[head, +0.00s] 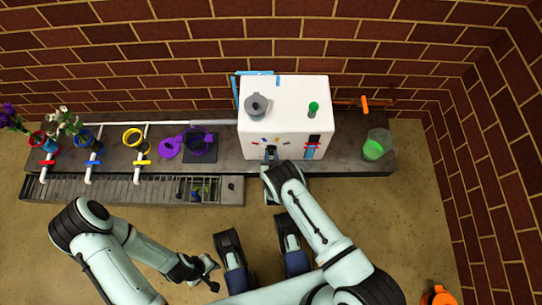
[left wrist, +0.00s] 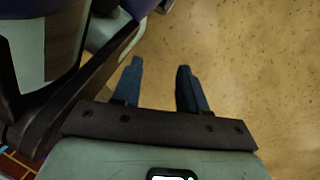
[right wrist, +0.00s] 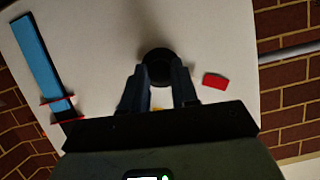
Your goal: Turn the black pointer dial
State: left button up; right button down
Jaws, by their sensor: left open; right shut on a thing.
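The black pointer dial (right wrist: 157,54) is on the front of the white box (head: 285,103). In the right wrist view its round black top shows between my fingertips; its pointer is hidden. My right gripper (right wrist: 159,74) is shut on the dial. In the head view, the right gripper (head: 269,162) reaches the lower left of the box's front and largely covers the dial. My left gripper (head: 212,274) is open and empty, low in front of the bench; the left wrist view (left wrist: 158,75) shows only floor between its fingers.
A grey pot (head: 256,106) and a green knob (head: 313,108) top the box. A glass with green contents (head: 375,148) stands right; flower cups and a purple jug (head: 197,143) stand left.

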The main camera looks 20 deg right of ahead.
jog(key=shift+d+m+y+p, duration=0.2)
jog(key=shift+m+y+p, duration=0.25)
jog(key=shift+m, duration=0.35)
jog(key=shift+m+t+y, duration=0.4)
jog(key=shift+m+y, duration=0.05)
jog(key=shift+m, duration=0.15)
jog(key=shift+d+f+m, duration=0.1)
jog(key=shift+m, duration=0.3)
jog(key=shift+m+t+y, duration=0.3)
jog(key=shift+m+y, duration=0.3)
jog(key=shift+d+f+m+t+y+b, duration=0.15)
jog(key=shift+m+t+y+b, duration=0.35)
jog(key=shift+m, duration=0.5)
pick_arm(q)
jog(key=shift+s+f+b, duration=0.2)
jog(key=shift+s+b, duration=0.1)
jog(key=shift+s, duration=0.2)
pick_arm(e)
jog(key=m+t, duration=0.1)
jog(key=m, duration=0.3)
jog(key=m+t, duration=0.2)
jog(key=m, duration=0.2)
jog(key=m+t, duration=0.1)
jog(key=m, duration=0.3)
jog(key=shift+f+t+y, duration=0.3)
jog(key=shift+f, duration=0.05)
